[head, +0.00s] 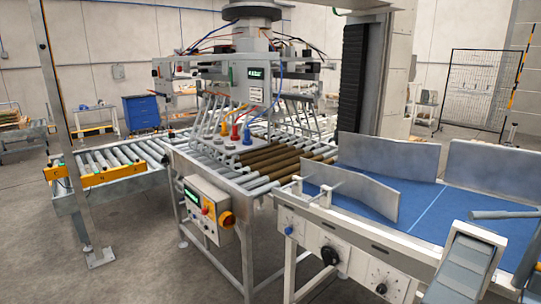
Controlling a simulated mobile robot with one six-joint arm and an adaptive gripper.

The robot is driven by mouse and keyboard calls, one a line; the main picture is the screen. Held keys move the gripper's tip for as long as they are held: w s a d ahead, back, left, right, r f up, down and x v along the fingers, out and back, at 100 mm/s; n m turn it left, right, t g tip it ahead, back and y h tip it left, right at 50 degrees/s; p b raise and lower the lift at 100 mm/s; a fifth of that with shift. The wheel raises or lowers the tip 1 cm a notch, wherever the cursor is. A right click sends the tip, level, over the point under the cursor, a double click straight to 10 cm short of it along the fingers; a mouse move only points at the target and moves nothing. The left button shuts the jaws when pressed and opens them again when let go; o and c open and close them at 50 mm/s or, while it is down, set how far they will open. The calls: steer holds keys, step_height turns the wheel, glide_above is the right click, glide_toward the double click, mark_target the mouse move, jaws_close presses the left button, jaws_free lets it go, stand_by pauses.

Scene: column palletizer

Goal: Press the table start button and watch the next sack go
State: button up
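A control box (207,208) with a green-lit display, small buttons and an orange rotary switch (227,219) hangs on the near side of the roller table (262,182). A blue-topped table (385,222) stands to its right. Its front panel carries a small blue button or knob (289,230) and a large black knob (330,255). Which control is the table start button cannot be told, as labels are too small to read. A large multi-finger gripping head (240,95) hangs over the rollers. No sack is visible. My gripper is not in view.
Upright metal guide plates (366,192) stand on the blue table. A grey sloped part (468,262) blocks the lower right. A roller conveyor (112,165) with yellow side guards runs at left. A thin post (75,150) stands before it. Floor (125,275) at lower left is clear.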

jaws_close()
stand_by(1.4)
